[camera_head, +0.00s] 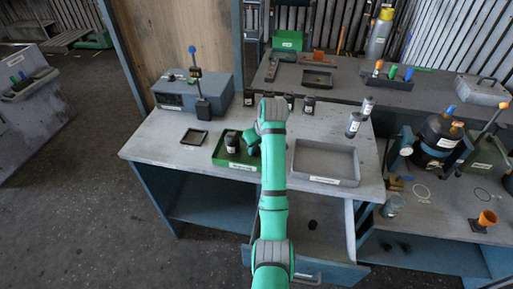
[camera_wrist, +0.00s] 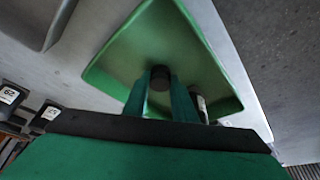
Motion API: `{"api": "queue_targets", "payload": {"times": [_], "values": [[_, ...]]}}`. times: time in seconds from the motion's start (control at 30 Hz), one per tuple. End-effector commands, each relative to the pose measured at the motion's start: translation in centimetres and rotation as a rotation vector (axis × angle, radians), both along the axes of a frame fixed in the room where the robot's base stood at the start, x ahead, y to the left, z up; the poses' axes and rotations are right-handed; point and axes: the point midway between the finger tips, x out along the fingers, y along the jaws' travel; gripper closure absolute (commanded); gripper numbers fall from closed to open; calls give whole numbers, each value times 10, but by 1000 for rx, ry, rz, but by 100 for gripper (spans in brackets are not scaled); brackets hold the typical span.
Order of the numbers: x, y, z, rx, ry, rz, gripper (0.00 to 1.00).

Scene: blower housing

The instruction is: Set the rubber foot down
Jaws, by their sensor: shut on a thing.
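My gripper (camera_wrist: 160,83) is shut on the rubber foot (camera_wrist: 159,74), a small dark round piece between the fingertips in the wrist view. The fingers point at the floor of a green tray (camera_wrist: 205,60); whether the foot touches it I cannot tell. In the head view, my gripper (camera_head: 252,148) is over the right part of the green tray (camera_head: 222,163), and the foot is hidden there. A dark labelled canister (camera_head: 232,144) stands in the same tray, left of my gripper. It also shows beside the right finger in the wrist view (camera_wrist: 198,103).
A grey tray (camera_head: 335,180) lies to the right, a small black tray (camera_head: 194,138) to the left. A control box (camera_head: 195,92) with a blue-knobbed lever stands at the back left. Several labelled canisters (camera_head: 309,105) line the bench's back.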

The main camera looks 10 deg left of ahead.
Motion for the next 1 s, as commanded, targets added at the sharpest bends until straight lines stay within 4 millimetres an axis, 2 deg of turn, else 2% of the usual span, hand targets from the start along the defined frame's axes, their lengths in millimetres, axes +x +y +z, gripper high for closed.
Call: {"api": "queue_targets", "payload": {"times": [0.37, 0.4, 0.43, 0.47, 0.77, 1.0], "values": [[0, 0, -4, 0, 0, 0, 97], [0, 0, -3, 0, 0, 1, 66], [0, 0, -3, 0, -1, 1, 59], [0, 0, -3, 0, -1, 1, 57], [0, -1, -2, 0, -1, 0, 57], [-5, -5, 22, 2, -5, 0, 57]]}}
